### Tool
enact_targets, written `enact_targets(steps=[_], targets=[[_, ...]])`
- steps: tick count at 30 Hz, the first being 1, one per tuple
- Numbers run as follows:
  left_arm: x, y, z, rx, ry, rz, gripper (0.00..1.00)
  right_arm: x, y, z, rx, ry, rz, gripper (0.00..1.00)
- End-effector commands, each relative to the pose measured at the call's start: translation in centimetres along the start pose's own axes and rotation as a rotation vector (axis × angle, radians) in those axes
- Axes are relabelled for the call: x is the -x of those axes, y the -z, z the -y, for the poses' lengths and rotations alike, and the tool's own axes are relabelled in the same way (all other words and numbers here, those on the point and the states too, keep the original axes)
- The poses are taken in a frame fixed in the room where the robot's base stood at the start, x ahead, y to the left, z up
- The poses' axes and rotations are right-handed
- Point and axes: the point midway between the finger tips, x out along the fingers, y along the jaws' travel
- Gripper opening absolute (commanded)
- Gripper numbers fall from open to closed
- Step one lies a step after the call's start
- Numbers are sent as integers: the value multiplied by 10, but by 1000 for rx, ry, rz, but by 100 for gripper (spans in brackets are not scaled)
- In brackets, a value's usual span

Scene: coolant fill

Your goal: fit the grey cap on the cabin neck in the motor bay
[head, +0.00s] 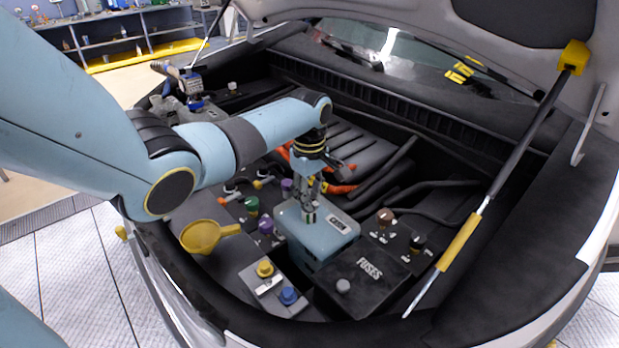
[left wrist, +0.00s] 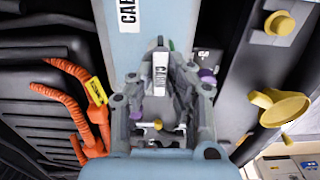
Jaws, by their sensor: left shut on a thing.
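My left gripper (head: 309,216) is shut, pointing down over the pale blue cabin tank (head: 335,245), which bears a white label. In the left wrist view the gripper (left wrist: 160,80) has a small grey piece with a white label, seemingly the grey cap (left wrist: 160,68), between its fingers. The tank (left wrist: 138,45) lies just beyond the fingertips there. The cabin neck is hidden behind the fingers and the held piece. I cannot tell whether the cap touches the neck or sits on it. My right gripper is not in view.
A black fuse box (head: 362,280) stands right of the tank. A yellow cap (head: 264,268) and a blue cap (head: 288,295) sit in front. A yellow funnel (head: 200,236) lies to the left. Orange cables (left wrist: 70,95) run behind. A prop rod (head: 460,240) slants up at the right.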

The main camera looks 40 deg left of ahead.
Motion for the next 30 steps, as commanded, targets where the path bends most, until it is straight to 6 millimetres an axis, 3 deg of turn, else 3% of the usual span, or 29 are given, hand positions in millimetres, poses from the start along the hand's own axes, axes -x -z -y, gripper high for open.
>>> enact_targets(steps=[10,11,16,25,30], targets=[[-9,0,0,0,0,0,0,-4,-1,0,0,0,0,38],[-8,0,0,0,0,0,18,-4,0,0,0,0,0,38],[-8,0,0,0,0,0,41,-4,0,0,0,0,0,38],[-6,0,0,0,-1,0,42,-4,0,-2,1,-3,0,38],[14,0,-1,0,-4,-1,42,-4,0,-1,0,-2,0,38]])
